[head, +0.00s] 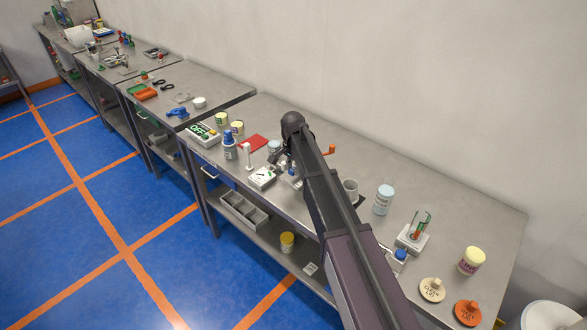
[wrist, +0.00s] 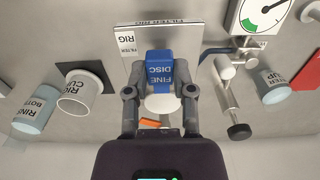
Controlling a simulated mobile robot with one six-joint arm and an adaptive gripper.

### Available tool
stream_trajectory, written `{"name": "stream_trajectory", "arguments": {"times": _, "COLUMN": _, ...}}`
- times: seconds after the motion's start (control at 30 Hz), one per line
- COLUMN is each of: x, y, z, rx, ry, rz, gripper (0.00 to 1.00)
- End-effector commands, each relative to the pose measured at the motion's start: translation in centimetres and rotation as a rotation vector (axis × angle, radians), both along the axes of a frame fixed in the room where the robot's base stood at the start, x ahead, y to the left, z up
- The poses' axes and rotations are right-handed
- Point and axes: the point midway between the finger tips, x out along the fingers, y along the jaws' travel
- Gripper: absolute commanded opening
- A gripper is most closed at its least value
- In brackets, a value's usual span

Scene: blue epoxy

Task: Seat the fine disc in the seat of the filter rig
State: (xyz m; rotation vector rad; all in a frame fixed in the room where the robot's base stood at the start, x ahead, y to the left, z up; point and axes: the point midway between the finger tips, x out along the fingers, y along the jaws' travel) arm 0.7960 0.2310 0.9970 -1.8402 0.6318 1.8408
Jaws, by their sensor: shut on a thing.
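My gripper (wrist: 159,80) is shut on the fine disc (wrist: 159,72), seen by its blue block lettered FINE DISC in the wrist view. The filter rig (wrist: 185,40) is a pale grey plate with FILTER RIG labels, beyond and beneath the disc. A white round part (wrist: 164,104) shows between my fingers; I cannot tell whether it belongs to the disc or the rig. The seat is not clearly visible, and I cannot tell whether the disc touches the rig. In the head view my arm hides most of the rig, and a bit of blue (head: 293,180) shows by my gripper.
A white gauge (wrist: 262,16) and a clamp-like fitting with a black knob (wrist: 238,131) stand right of the rig. A rinse cup (wrist: 80,92) on a dark mat and a rinse bottle (wrist: 36,108) stand left. In the head view, a tube stand (head: 412,240) is farther right.

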Motion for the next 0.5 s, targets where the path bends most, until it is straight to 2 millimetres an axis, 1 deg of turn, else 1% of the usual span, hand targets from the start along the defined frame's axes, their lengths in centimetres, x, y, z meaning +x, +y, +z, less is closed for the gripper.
{"name": "stream_trajectory", "arguments": {"times": 0.5, "x": 0.00, "y": -0.03, "z": -0.34, "rx": 0.000, "ry": 0.000, "rz": 0.000, "gripper": 0.00}}
